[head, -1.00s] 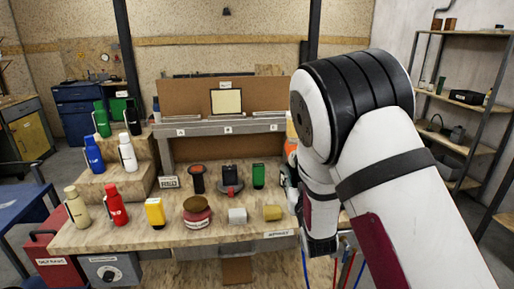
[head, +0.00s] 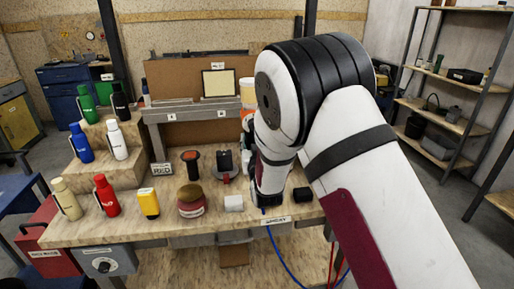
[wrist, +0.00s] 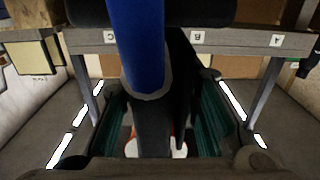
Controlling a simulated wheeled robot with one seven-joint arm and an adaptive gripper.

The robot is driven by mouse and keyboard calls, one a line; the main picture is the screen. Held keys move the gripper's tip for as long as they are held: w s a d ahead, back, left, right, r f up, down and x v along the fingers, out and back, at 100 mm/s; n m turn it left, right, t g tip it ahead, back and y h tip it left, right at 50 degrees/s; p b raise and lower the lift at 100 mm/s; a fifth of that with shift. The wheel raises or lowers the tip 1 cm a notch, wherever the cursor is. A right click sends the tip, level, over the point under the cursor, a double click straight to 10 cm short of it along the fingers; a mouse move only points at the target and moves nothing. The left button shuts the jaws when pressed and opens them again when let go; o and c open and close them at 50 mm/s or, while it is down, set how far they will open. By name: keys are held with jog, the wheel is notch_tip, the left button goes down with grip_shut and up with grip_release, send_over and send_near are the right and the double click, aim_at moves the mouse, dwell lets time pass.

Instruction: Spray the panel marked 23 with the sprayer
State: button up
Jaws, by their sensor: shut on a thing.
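A cream panel in a dark frame (head: 220,83) stands on the grey back shelf in the head view, with a small label above it that is too small to read. The sprayer's nozzle end cannot be made out. In the head view my arm hides most of the gripper; the blue hose (head: 285,265) hangs below it.
The shelf edge (head: 190,112) bears letter tags. An orange-and-white container (head: 247,92) stands beside my arm.

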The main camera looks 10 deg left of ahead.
jog(key=s+a, duration=0.2)
jog(key=a, duration=0.7)
jog(key=s+a, duration=0.3)
jog(key=a, duration=0.6)
jog(key=shift+s+r+b, duration=0.15)
jog(key=shift+r+b, duration=0.1)
jog(key=shift+b, duration=0.05)
jog(key=shift+c, duration=0.4)
grip_shut()
jog(key=shift+d, duration=0.15)
jog(key=shift+w+d+b, duration=0.1)
jog(key=shift+w+d, duration=0.8)
jog(key=shift+d, duration=2.3)
jog(key=shift+w+d+b, duration=0.1)
jog(key=shift+w+d, duration=0.85)
jog(key=shift+d, duration=2.2)
jog(key=shift+w+d+b, duration=0.1)
jog(key=shift+w+d, duration=0.8)
jog(key=shift+d, duration=2.3)
